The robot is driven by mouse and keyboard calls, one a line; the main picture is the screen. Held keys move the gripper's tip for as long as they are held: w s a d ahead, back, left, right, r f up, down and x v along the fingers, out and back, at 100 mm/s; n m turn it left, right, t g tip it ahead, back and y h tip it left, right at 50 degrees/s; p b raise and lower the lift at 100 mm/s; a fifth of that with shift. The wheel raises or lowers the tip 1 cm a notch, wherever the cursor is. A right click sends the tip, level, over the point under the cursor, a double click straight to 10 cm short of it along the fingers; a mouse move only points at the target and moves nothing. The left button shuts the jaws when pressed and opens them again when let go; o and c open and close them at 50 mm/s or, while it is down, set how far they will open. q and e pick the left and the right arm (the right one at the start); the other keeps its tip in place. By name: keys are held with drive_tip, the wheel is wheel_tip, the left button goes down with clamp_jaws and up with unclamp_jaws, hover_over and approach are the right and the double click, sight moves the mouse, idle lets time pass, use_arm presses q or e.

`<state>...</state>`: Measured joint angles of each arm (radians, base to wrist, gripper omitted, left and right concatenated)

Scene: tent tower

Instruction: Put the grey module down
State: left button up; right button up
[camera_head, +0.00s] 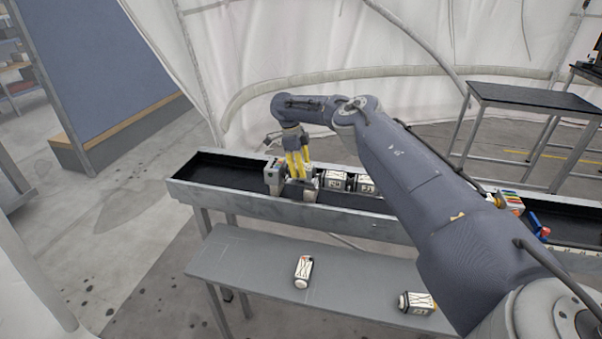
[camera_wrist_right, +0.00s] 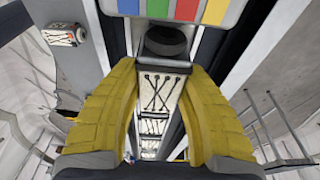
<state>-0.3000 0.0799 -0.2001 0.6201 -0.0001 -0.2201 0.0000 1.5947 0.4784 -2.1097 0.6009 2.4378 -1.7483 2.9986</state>
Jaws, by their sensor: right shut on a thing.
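My right gripper (camera_head: 299,180), with yellow fingers, points down into the long grey trough (camera_head: 345,208). It is shut on the grey module (camera_wrist_right: 160,88), which has a pale face with black criss-cross lines and a dark round end. In the head view the fingers partly hide the module (camera_head: 303,190). I cannot tell whether it touches the trough floor. White modules (camera_head: 335,180) stand in the trough just right of it. A grey block with coloured squares (camera_wrist_right: 185,8) is close to its other end. My left gripper is not in view.
A grey bench (camera_head: 235,258) in front of the trough carries two white modules, one in the middle (camera_head: 303,271) and one at the right (camera_head: 416,303). The trough's left end (camera_head: 225,172) is empty. Coloured items (camera_head: 510,201) stand right of my arm.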

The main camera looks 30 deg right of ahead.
drive_tip(key=shift+f, duration=0.65)
drive_tip(key=shift+f, duration=0.15)
drive_tip(key=o, duration=1.2)
drive_tip(key=shift+c, duration=0.2)
drive_tip(key=r, duration=0.4)
drive_tip(key=w+a+r, duration=0.1)
drive_tip(key=r, duration=0.7)
drive_tip(key=shift+w+a, duration=0.35)
